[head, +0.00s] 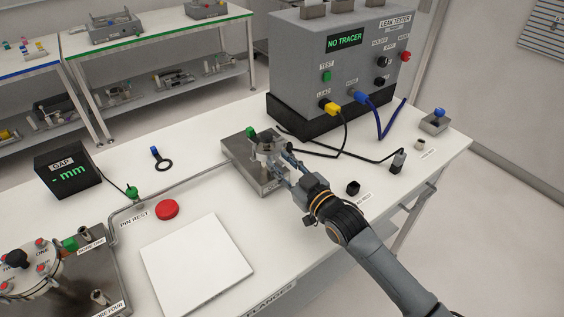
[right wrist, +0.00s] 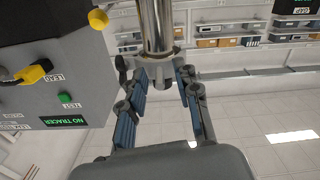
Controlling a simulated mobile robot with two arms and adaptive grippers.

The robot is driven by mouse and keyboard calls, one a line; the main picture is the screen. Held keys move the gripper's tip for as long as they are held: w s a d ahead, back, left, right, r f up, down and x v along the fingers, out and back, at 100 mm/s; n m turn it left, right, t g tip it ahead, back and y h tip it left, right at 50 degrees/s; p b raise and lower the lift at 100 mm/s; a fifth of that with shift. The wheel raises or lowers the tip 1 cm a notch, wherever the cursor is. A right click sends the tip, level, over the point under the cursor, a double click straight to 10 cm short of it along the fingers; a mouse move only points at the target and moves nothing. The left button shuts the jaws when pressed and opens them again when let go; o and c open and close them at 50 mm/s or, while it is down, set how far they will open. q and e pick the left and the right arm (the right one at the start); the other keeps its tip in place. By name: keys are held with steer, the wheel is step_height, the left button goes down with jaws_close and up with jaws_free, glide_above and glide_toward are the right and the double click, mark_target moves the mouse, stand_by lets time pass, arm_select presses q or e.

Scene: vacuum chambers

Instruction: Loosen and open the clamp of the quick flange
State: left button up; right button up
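The quick flange with its clamp (head: 268,148) stands on a metal block (head: 238,150) at the bench's middle. A black knob and a small green part show at its top. In the right wrist view the clamp (right wrist: 158,62) is a grey ring around a shiny upright tube (right wrist: 154,25), with a dark piece at its left. My right gripper (head: 287,163) reaches the flange from the front right. In the right wrist view its fingers (right wrist: 160,80) are apart, one on each side below the clamp; contact cannot be told. My left gripper is not in view.
The leak tester (head: 300,70) stands behind, reading NO TRACER, with yellow and blue plugs and cables. A gap gauge (head: 68,170), red button (head: 167,210) and white plate (head: 197,258) lie left. A black cap (head: 353,187) and small connector (head: 398,160) are right.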

steer(key=c, duration=0.7)
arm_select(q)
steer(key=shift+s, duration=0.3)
arm_select(e)
jaws_close()
